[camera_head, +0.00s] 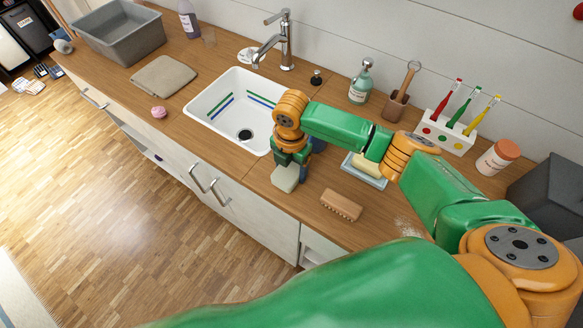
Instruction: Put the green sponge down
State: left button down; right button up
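A pale, slightly greenish block (285,179), which I take for the green sponge, is at the fingertips of my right gripper (290,164). The gripper points down over the wooden counter, right of the sink, with its fingers about the block's upper part. I cannot tell whether the block's underside touches the counter. My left gripper is not in view.
A wooden brush (342,205) lies to the right, and a blue tray (374,181) with a pale yellow block (366,166) is behind it. The white sink (215,101) is to the left. The counter's front edge runs close by the block.

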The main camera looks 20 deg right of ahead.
aim_at(290, 166)
jog(key=shift+o, duration=1.3)
jog(key=shift+s+f, duration=0.4)
jog(key=shift+f, duration=0.25)
jog(key=shift+a, duration=0.1)
jog(key=r, duration=0.2)
jog(key=w+r, duration=0.1)
jog(key=r, duration=0.2)
jog(key=shift+w, duration=0.1)
notch_tip(290, 166, up, 8)
jog(key=shift+r, duration=0.2)
jog(key=shift+s, duration=0.2)
